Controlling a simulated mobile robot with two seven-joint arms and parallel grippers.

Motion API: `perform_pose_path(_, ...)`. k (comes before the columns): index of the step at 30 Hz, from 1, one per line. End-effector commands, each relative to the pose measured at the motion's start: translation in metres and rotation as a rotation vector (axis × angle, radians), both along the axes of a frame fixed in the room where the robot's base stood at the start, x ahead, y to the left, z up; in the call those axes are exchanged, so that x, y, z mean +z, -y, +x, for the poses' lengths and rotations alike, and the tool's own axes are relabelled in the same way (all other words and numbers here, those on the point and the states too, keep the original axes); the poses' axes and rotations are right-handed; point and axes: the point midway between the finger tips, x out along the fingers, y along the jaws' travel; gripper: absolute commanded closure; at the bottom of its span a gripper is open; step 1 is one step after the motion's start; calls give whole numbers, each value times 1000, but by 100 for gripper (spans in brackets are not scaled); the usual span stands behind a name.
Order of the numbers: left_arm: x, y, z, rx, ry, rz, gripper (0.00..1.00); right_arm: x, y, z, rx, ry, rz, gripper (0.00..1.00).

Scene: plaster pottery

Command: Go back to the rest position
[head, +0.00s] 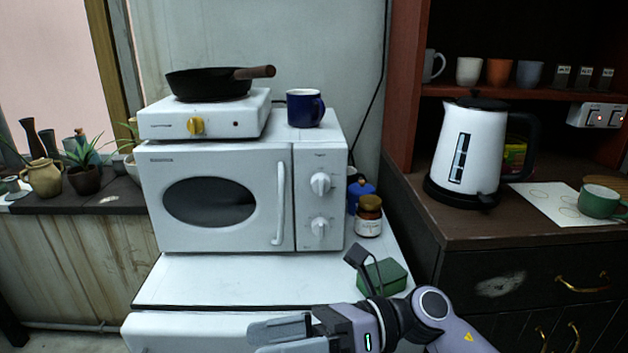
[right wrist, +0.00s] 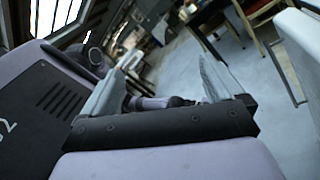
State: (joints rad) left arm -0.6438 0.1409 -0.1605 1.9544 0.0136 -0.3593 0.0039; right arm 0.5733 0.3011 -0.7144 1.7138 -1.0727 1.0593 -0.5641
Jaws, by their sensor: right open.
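My right gripper (head: 264,338) is low in the head view, in front of the white cabinet under the microwave, with its fingers pointing left. In the right wrist view its two fingers (right wrist: 162,82) stand well apart with nothing held between them. Part of my own arm shows behind that gap. My left gripper is in neither view.
A white microwave (head: 215,197) stands on the white cabinet (head: 210,283), bearing a hotplate (head: 160,122) with a pan (head: 205,84) and a blue mug (head: 304,108). A green box (head: 382,278) lies close behind my right wrist. A kettle (head: 466,150) stands right.

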Motion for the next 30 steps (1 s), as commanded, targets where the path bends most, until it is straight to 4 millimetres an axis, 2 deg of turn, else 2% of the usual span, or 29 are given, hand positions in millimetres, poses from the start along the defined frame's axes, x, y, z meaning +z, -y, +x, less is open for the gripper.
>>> perform_pose_path(4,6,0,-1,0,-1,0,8,12,14,19,-168,-376,221,5)
perform_pose_path(8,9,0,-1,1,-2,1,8,4,40,43,-319,-717,395,5)
perform_pose_path(11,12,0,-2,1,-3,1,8,-17,68,61,-437,-985,519,5)
perform_pose_path(14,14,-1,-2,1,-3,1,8,-50,99,72,-557,-1257,637,5)
perform_pose_path(17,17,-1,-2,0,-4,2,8,-94,132,73,-679,-1529,750,5)
perform_pose_path(20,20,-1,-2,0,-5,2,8,-144,164,61,-805,-1799,861,5)
perform_pose_path(24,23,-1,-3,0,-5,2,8,-215,204,22,-978,-2157,1007,5)
perform_pose_path(27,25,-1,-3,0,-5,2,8,-254,224,-14,-1085,-2361,1094,5)
perform_pose_path(30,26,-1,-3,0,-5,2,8,-280,237,-44,-1160,-2506,1157,5)
